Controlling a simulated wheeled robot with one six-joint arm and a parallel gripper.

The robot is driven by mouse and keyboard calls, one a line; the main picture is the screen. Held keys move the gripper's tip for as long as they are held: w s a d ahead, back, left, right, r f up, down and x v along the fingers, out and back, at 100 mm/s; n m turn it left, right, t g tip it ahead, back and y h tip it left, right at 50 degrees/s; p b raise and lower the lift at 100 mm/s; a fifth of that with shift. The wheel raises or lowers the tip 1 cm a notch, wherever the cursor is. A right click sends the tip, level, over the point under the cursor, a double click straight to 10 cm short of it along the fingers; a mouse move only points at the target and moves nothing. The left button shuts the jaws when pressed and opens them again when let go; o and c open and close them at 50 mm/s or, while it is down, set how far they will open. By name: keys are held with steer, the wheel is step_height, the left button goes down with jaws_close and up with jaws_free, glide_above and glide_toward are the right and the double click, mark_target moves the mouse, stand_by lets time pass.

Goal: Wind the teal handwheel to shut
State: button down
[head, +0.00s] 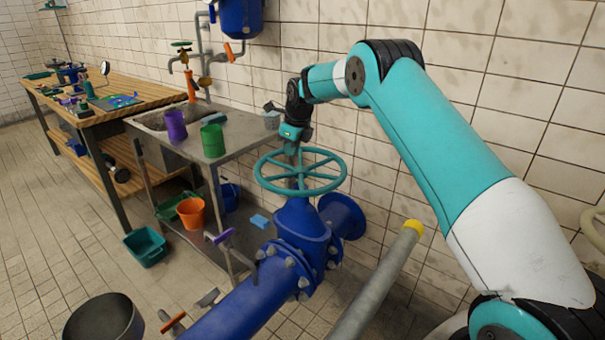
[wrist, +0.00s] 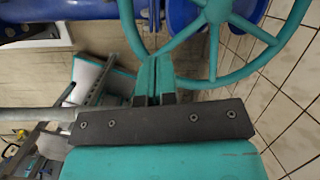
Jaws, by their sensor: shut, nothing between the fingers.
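The teal handwheel (head: 299,173) lies flat on top of the blue valve (head: 300,222), with its spokes and rim in plain view. In the wrist view the handwheel (wrist: 217,12) fills the upper right, cut off by the top edge. My gripper (head: 291,147) points down at the far side of the rim. In the wrist view my gripper (wrist: 154,68) has its two teal fingers together with nothing between them, their tips overlapping the rim. I cannot tell whether they touch it or just stand beside it.
A grey pipe with a yellow end (head: 375,280) rises right of the valve. A metal sink table (head: 235,137) with purple and green cups stands to the left. The tiled wall (head: 395,150) is close behind the wheel. A dark bin (head: 104,322) stands at the front left.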

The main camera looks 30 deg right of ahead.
steer(key=s+d+n+t+y+b, duration=0.15)
steer(key=s+d+n, duration=0.3)
steer(key=n, duration=0.75)
steer(key=s+d+n+t+b, duration=0.15)
steer(key=s+d+n, duration=0.35)
steer(key=n, duration=0.8)
steer(key=a+p+x, duration=0.2)
steer(key=x, duration=1.1)
steer(key=shift+w+r+g, duration=0.15)
steer(key=shift+w+g, duration=0.05)
steer(key=shift+g, duration=0.2)
